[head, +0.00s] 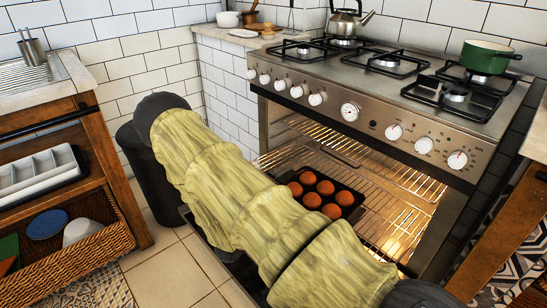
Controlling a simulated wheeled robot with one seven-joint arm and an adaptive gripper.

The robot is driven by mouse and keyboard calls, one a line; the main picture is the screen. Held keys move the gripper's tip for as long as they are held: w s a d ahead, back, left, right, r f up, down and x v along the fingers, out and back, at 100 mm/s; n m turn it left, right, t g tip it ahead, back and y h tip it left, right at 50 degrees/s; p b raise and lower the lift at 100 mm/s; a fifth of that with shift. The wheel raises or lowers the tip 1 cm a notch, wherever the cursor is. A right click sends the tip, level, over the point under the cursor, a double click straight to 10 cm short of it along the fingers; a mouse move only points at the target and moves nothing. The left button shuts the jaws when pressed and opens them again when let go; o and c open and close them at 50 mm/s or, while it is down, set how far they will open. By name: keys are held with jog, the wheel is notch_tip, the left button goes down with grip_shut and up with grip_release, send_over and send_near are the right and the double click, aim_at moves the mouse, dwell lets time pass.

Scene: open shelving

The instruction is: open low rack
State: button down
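The oven (375,115) stands open, with its lit inside showing. An upper wire rack (405,178) runs across the cavity. The low wire rack (398,217) lies beneath it, partly hidden by my sleeved arm. A dark tray (359,210) with several round brown items (309,178) appears to rest on the low rack. My arm covers the tray's lower left side and much of the area in front of the oven, where the lowered door seems to be. I cannot tell how far the low rack sticks out. My gripper is not visible.
A green pot (486,57) and a steel kettle (347,22) stand on the hob. A dark bin (150,180) is behind my arm. A wooden cart (107,165) is at left, and a wooden unit (500,225) at right. Some tiled floor (165,270) is clear.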

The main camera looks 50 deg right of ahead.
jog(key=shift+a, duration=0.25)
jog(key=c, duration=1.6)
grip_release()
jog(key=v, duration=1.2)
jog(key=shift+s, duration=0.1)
